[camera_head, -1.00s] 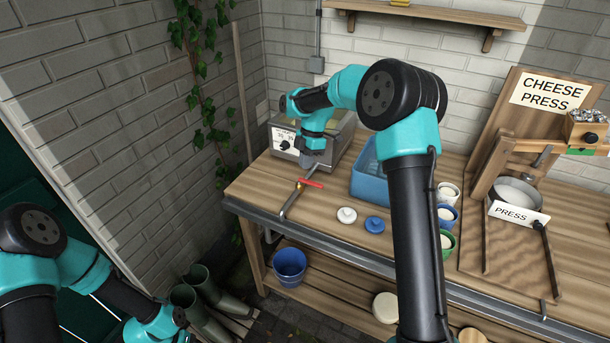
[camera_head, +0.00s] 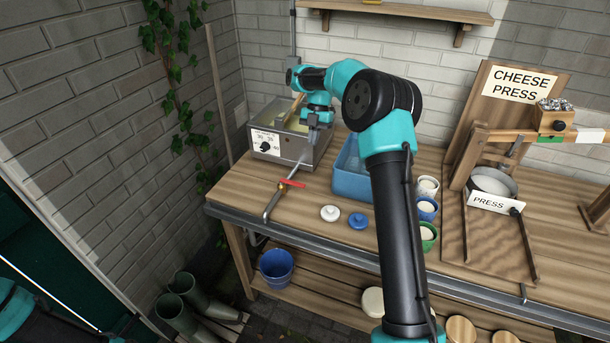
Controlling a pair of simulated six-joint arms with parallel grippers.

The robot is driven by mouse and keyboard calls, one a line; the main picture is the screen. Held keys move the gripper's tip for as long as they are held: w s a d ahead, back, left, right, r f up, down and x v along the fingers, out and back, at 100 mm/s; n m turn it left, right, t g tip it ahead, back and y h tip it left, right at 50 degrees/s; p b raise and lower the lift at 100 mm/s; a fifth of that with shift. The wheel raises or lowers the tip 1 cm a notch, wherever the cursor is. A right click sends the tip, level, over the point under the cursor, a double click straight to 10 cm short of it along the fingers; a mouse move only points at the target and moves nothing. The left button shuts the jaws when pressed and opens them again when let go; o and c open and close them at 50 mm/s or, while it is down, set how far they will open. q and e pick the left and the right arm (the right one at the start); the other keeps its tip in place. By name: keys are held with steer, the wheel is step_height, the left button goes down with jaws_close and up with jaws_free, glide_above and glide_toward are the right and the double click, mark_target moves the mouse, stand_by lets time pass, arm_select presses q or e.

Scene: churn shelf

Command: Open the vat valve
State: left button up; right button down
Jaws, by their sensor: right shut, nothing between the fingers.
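The metal vat (camera_head: 294,149) stands at the back left of the bench, with pale liquid in it and a dial on its front. A metal outlet pipe (camera_head: 272,203) runs from it toward the bench's front edge. The valve's red handle (camera_head: 291,183) lies crosswise to the pipe. My right gripper (camera_head: 312,140) is in front of the vat's right side, above and to the right of the red handle and apart from it. It is shut and looks empty; its fingertips are small here. Only part of my left arm shows at the lower left; its gripper is out of view.
A blue tub (camera_head: 352,182) stands right of the pipe. A white lid (camera_head: 330,213) and a blue lid (camera_head: 357,221) lie in front. Several small pots and the cheese press (camera_head: 492,185) are farther right.

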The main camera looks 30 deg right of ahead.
mark_target(292, 184)
steer(key=shift+f, duration=0.1)
steer(key=x, duration=0.3)
steer(key=s+a+x, duration=0.1)
steer(key=x, duration=0.3)
steer(key=a+r+x, duration=0.1)
steer(key=x, duration=0.3)
steer(key=shift+s+d, duration=0.1)
steer(key=shift+s, duration=0.1)
steer(key=shift+s+a, duration=0.45)
steer(key=shift+a, duration=0.05)
steer(key=shift+s, duration=0.1)
